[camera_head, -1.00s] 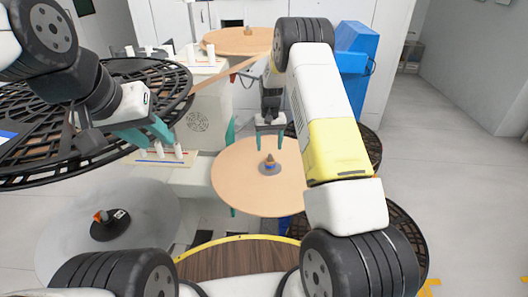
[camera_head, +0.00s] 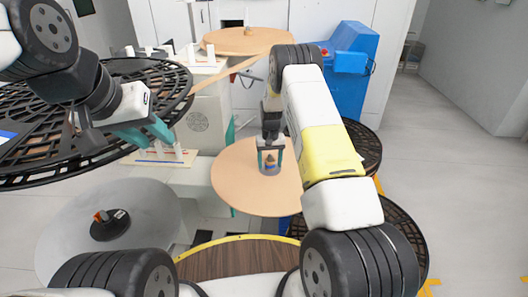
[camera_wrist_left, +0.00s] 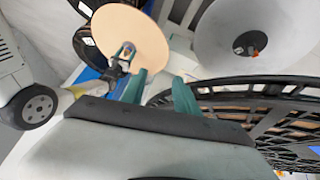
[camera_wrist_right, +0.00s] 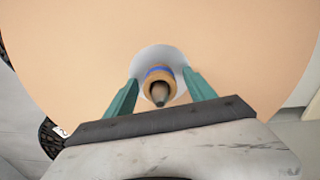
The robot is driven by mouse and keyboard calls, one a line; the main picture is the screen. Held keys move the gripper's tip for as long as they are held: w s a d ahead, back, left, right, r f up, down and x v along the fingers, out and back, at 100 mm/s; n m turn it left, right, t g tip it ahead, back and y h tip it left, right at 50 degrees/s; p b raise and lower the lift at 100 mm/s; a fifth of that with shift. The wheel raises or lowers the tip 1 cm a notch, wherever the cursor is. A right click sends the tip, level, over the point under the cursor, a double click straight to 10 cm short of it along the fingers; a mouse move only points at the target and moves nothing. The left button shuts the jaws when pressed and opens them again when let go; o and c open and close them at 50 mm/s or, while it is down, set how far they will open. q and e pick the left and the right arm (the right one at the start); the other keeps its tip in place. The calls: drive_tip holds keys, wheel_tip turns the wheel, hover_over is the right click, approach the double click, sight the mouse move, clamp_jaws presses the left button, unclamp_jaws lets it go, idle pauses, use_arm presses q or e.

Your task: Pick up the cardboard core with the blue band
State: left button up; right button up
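The cardboard core with the blue band (camera_wrist_right: 158,73) sits around a spindle tip at the centre of a tan disc (camera_wrist_right: 70,50), over a pale grey round hub. In the head view the core (camera_head: 270,160) is small and partly framed by my right gripper (camera_head: 270,164). In the right wrist view my right gripper (camera_wrist_right: 160,82) is open, one finger on each side of the core with visible gaps. My left gripper (camera_head: 148,134) is open and empty near the black lattice reel (camera_head: 40,150); its spread fingers also show in the left wrist view (camera_wrist_left: 158,85).
A grey disc (camera_head: 150,200) with a dark hub and an orange-marked core (camera_head: 101,216) lies at the lower left. A blue machine (camera_head: 348,75) is behind my right arm. Floor at right is clear.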

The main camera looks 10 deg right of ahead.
clamp_jaws()
